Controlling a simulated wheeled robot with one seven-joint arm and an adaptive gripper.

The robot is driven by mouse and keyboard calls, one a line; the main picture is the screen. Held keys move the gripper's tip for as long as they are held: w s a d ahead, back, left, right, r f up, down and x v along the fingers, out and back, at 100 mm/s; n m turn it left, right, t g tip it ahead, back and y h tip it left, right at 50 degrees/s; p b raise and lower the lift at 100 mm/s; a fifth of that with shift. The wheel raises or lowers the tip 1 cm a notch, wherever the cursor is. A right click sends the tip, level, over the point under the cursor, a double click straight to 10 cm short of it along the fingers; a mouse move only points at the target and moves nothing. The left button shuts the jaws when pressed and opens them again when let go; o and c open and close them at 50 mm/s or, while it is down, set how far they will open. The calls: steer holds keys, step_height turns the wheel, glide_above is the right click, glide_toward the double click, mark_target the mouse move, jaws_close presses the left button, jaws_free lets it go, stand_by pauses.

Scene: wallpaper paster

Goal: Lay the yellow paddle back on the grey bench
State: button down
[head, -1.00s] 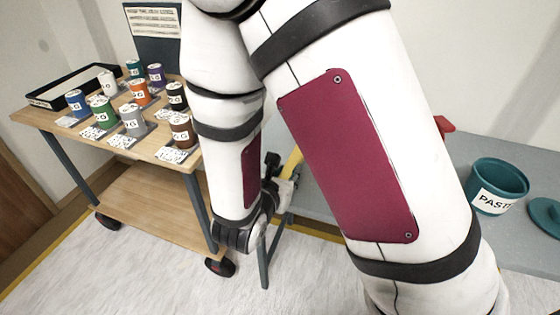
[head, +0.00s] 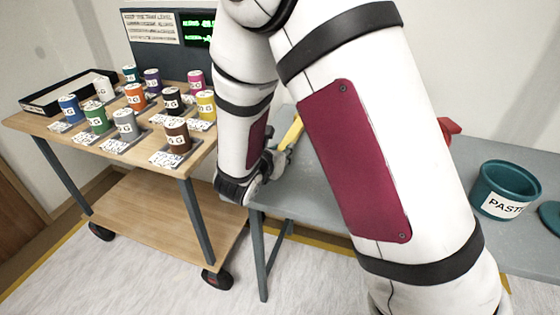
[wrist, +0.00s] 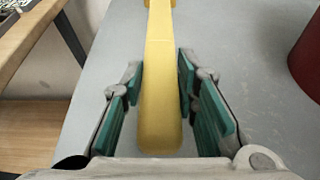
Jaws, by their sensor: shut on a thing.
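The yellow paddle (wrist: 162,75) lies lengthwise between the fingers of my gripper (wrist: 160,88) in the wrist view, with its rounded end toward the palm. My gripper is shut on it. The paddle's far end runs out of the top of that view. The grey bench (wrist: 245,50) is beneath the paddle; I cannot tell whether they touch. In the head view a short yellow length of the paddle (head: 291,132) shows beside my gripper (head: 268,165), over the left end of the grey bench (head: 305,195). My arm hides much of the bench there.
A teal paste bucket (head: 505,190) and a teal lid (head: 551,214) are on the bench's right part. A red object (head: 449,130) is partly hidden behind my arm. A wooden cart (head: 130,150) with several labelled cans stands left of the bench.

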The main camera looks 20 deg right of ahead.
step_height(320, 180, down, 3)
steer(key=shift+s+a+r+b, duration=0.1)
steer(key=shift+s+b, duration=0.05)
steer(key=shift+b, duration=0.15)
steer(key=c, duration=1.2)
jaws_free()
steer(key=shift+c, duration=0.2)
steer(key=shift+f, duration=0.2)
steer(key=p+v, duration=0.2)
steer(key=v, duration=1.1)
steer(key=shift+s+a+r, duration=0.15)
steer(key=shift+s+a, duration=0.1)
steer(key=shift+a, duration=0.05)
